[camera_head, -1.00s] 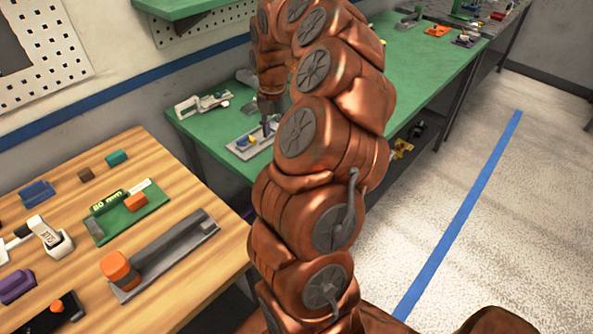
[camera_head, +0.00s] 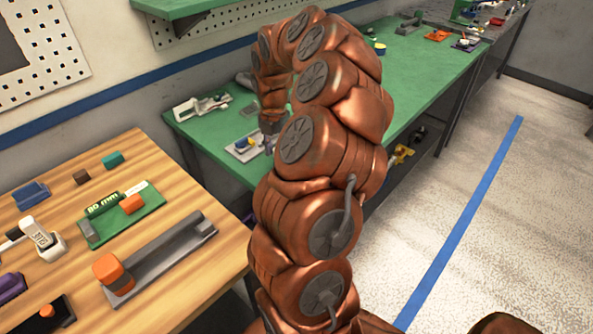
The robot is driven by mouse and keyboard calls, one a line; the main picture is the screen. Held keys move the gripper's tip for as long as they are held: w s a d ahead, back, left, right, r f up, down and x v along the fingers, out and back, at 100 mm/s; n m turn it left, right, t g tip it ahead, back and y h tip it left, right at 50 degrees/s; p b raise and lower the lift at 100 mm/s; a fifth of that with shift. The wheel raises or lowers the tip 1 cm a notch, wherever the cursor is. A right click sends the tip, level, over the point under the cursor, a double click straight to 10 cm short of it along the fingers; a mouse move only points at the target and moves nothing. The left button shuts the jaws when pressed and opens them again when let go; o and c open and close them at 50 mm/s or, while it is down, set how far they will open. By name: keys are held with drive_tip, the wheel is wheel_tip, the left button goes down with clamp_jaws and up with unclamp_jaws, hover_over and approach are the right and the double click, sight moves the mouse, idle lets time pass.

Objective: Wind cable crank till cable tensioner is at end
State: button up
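A small fixture with a pale grey base plate (camera_head: 236,154) lies on the green bench. It carries a blue part and a yellow part (camera_head: 251,141); it appears to be the cable crank device, but the crank and tensioner are too small to tell apart. My gripper (camera_head: 268,146) points down at the right side of this fixture, close to it or touching it. My arm hides part of the fixture's right side and much of the gripper. I cannot tell whether the fingers are open or shut.
A white-grey clamp-like tool (camera_head: 203,105) lies behind the fixture on the green bench (camera_head: 425,70). A wooden table (camera_head: 190,285) at the left holds a grey rail (camera_head: 165,258) with an orange block, a green gauge board (camera_head: 150,205) and several small parts. The floor at right is clear.

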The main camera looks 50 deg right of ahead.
drive_tip(key=c, duration=0.4)
drive_tip(key=shift+c, duration=0.2)
drive_tip(key=shift+a+r+n+p, duration=0.2)
drive_tip(key=shift+a+n+p, duration=0.05)
drive_tip(key=shift+n+p, duration=0.5)
drive_tip(key=shift+w+a+n+p, duration=0.15)
drive_tip(key=shift+a+n+p, duration=0.1)
drive_tip(key=shift+n+p, duration=0.45)
drive_tip(key=shift+a+f+n, duration=0.2)
drive_tip(key=shift+n, duration=0.45)
